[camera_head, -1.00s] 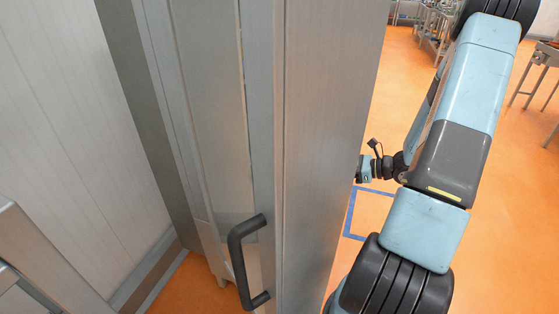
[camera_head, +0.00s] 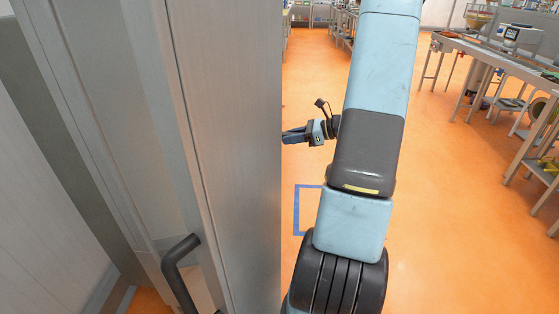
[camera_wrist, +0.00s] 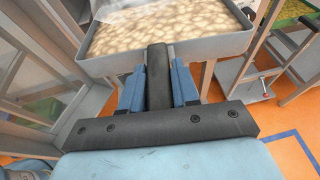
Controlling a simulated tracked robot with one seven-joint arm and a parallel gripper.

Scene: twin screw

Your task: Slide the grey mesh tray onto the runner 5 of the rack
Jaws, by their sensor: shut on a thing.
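My gripper (camera_wrist: 158,88) has its blue fingers shut on a dark bar (camera_wrist: 158,72) that reaches the front wall of a grey tray (camera_wrist: 215,46). The tray is full of pale round pieces, and its far part is cut off by the picture edge. I cannot make out mesh on it. In the head view my gripper (camera_head: 296,135) points left, its tip partly behind a tall metal panel (camera_head: 225,130); the tray is hidden there. No runner of a rack can be told apart.
The panel carries a black handle (camera_head: 178,270) and fills the left of the head view. Steel tables (camera_head: 510,75) with equipment stand at the right. Orange floor (camera_head: 440,190) lies open between, with a blue outline (camera_head: 298,210). A metal frame (camera_wrist: 262,60) stands right of the tray.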

